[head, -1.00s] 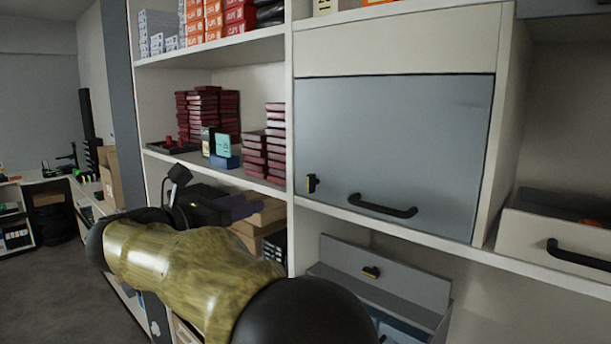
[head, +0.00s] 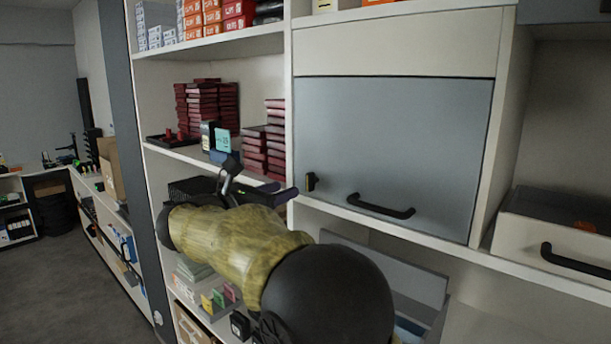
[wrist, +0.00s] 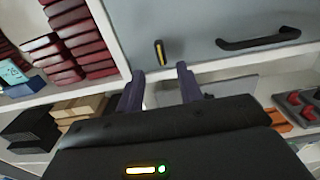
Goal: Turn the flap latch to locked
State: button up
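The grey-blue flap (head: 400,135) is closed in the cabinet in the head view, with a black bar handle (head: 381,206) low on it. The flap latch (head: 310,182) is a small black piece with a yellow stripe at the flap's lower left corner. In the wrist view the latch (wrist: 160,52) stands nearly upright, just beyond the fingertips. My gripper (wrist: 161,76) is open and empty, its two purple fingers on either side of the line to the latch, apart from it. In the head view my gripper (head: 281,191) is left of and slightly below the latch.
Stacks of dark red boxes (head: 208,107) stand on the shelf to the left. A white drawer (head: 555,240) with a black handle is at right. Below the flap is a grey panel (head: 420,283), partly hidden by my arm. The shelf edge (head: 430,238) runs under the flap.

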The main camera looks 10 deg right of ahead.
aim_at(308, 181)
jog(key=p+x, duration=0.3)
jog(key=x, duration=0.5)
jog(key=shift+w+d, duration=0.15)
grip_shut()
